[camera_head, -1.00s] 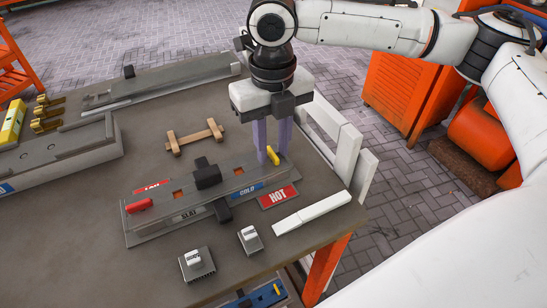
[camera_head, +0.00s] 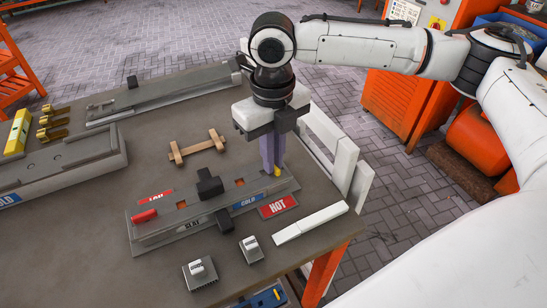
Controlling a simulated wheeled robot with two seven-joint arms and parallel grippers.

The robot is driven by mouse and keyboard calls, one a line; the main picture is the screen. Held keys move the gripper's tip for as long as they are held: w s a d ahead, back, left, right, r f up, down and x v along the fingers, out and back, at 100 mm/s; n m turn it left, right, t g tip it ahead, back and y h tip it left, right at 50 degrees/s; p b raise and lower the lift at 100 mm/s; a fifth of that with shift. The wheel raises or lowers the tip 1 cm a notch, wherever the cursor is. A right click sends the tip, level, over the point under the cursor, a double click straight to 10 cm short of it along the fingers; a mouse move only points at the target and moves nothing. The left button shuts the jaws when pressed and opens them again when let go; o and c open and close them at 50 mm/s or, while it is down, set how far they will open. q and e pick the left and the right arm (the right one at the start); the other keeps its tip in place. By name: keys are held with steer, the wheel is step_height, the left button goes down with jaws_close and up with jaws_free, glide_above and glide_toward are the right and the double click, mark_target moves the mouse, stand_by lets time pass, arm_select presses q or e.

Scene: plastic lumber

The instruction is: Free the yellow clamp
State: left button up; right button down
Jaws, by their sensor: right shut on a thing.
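The yellow clamp (camera_head: 277,172) is a small yellow lever at the right end of the grey slat fixture (camera_head: 170,225) on the table. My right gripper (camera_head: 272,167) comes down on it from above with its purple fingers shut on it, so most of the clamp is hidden. My left gripper is not in view.
A red HOT label (camera_head: 277,206) and a white slat (camera_head: 311,222) lie in front of the fixture. Two small finned blocks stand near the front edge. A wooden piece (camera_head: 197,147) lies behind. White upright boards (camera_head: 338,156) stand at the table's right edge.

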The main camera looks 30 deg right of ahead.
steer(key=shift+r+n+p, duration=0.1)
steer(key=shift+n+p, duration=1.2)
steer(key=shift+p, duration=0.1)
steer(key=shift+n+p, duration=0.7)
steer(key=shift+p, duration=0.15)
steer(key=n, duration=0.3)
steer(key=shift+n, duration=0.4)
steer(key=c, duration=1.7)
jaws_free()
